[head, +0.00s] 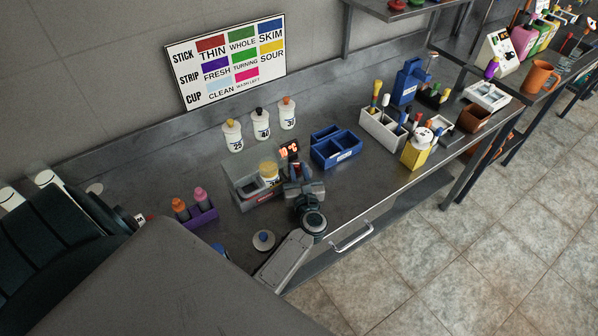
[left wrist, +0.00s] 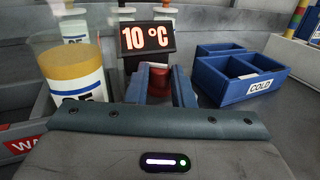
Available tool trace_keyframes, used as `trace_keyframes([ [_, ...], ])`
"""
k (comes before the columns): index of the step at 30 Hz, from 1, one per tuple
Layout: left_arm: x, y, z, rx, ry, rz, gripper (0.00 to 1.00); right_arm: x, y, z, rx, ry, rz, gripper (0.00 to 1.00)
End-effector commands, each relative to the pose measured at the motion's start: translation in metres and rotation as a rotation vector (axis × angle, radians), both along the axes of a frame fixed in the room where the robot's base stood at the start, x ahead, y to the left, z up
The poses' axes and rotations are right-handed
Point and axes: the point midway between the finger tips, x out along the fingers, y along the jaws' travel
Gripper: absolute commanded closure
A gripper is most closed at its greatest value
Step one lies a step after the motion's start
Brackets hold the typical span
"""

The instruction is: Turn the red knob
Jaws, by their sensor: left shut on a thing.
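The red knob (left wrist: 157,82) shows in the left wrist view, between the blue fingers of my left gripper (left wrist: 160,90). It sits below a small display reading 10 °C (left wrist: 147,38). My left gripper is shut on the knob, with one finger on each side. In the head view my left gripper (head: 297,172) is at the display (head: 289,150) beside a grey box (head: 244,205); the knob is hidden there by the gripper. My right gripper is not in view.
A blue divided COLD tray (head: 337,158) lies to the right. Several white bottles (head: 262,126) stand behind. A purple holder (head: 201,217) and a drawer handle (head: 353,238) are nearby.

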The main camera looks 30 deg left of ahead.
Motion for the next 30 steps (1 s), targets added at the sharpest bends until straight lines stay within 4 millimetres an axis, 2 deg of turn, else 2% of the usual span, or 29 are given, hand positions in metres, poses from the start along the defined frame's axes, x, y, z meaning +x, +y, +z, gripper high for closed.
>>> trace_keyframes([
  [10, -0.0001, 0.0002, -0.0001, 0.000, 0.000, -0.003, 1.00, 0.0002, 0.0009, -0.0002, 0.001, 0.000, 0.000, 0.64],
  [11, 0.0000, 0.0001, -0.0001, 0.000, 0.000, -0.003, 0.77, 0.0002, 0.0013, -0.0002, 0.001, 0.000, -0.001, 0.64],
  [14, 0.0000, 0.0001, -0.0002, 0.000, 0.000, -0.003, 0.57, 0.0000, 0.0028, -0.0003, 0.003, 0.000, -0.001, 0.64],
  [30, -0.0011, 0.0012, -0.0006, 0.002, 0.002, 0.000, 0.57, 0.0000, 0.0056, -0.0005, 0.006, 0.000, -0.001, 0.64],
])
